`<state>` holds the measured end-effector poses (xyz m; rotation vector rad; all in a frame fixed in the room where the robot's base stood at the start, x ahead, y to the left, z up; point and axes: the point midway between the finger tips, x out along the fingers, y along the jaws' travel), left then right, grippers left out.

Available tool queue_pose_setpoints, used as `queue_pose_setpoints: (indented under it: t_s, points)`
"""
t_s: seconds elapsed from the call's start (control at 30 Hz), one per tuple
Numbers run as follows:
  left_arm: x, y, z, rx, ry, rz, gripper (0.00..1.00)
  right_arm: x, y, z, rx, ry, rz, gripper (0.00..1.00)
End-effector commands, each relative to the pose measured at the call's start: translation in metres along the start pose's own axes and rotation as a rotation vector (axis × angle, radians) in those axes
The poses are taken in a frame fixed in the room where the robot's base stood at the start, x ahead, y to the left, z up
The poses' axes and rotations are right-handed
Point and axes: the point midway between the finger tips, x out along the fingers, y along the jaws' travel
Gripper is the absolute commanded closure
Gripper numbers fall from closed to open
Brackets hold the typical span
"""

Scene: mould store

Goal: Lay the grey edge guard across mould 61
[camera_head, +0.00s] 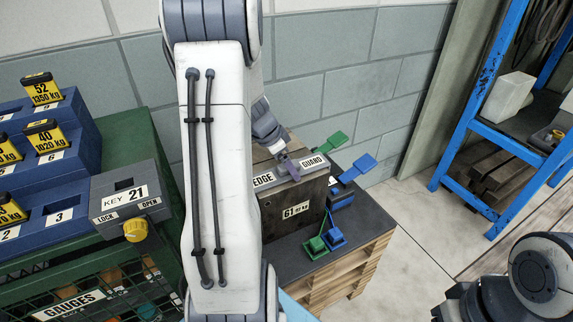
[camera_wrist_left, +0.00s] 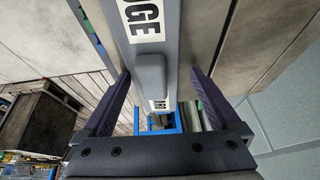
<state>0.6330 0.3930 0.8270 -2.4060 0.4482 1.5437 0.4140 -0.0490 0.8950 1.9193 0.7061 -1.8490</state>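Mould 61 (camera_head: 277,208) is a dark brown block with a "61" label, standing on a dark-topped wooden stand. The grey edge guard (camera_head: 308,172), lettered EDGE GUARD, lies across its top. In the left wrist view the guard (camera_wrist_left: 172,30) runs lengthwise with a raised grip (camera_wrist_left: 151,78) along its middle, and bare mould top (camera_wrist_left: 209,32) shows on both sides. My left gripper (camera_head: 288,168) is at the guard from above; its fingers (camera_wrist_left: 158,95) stand wide apart on either side of the grip, with gaps to it.
Green (camera_head: 315,246) and blue (camera_head: 342,201) straps or clamps with raised flaps sit around the mould. A key box (camera_head: 130,198) and blue rack (camera_head: 70,150) with yellow weight tags stand left. A blue shelf frame (camera_head: 500,72) stands right, with open floor (camera_head: 405,250) between.

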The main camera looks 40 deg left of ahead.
Motion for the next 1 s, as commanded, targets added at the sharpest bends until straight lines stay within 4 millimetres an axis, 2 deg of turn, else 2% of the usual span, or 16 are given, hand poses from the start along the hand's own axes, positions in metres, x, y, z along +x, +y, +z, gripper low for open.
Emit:
queue_pose_setpoints:
  t_s: [0.03, 0.3, 0.43, 0.57, 0.8, 1.0]
  points:
    - [0.023, 0.014, 0.014, -0.007, -0.03, 0.038, 0.0, 0.007, 0.001, 0.0, 0.0, 0.0, 0.0, 0.5]
    - [0.023, 0.014, 0.014, -0.01, -0.03, 0.039, 0.0, 0.007, 0.001, 0.0, 0.0, 0.0, 0.0, 0.5]
    - [0.016, 0.013, 0.013, -0.01, -0.027, 0.035, 0.0, 0.006, 0.0, 0.0, 0.0, 0.0, 0.0, 0.5]
    - [-0.005, 0.011, 0.013, -0.009, -0.023, 0.026, 0.0, 0.003, 0.0, 0.0, 0.0, 0.0, 0.0, 0.5]
    - [-0.064, 0.005, 0.009, -0.007, -0.008, 0.006, 0.0, -0.004, 0.0, 0.0, 0.0, 0.0, 0.0, 0.5]
    - [-0.098, 0.004, 0.005, -0.002, 0.002, -0.002, 0.0, -0.008, -0.001, 0.0, 0.0, 0.0, 0.0, 0.5]
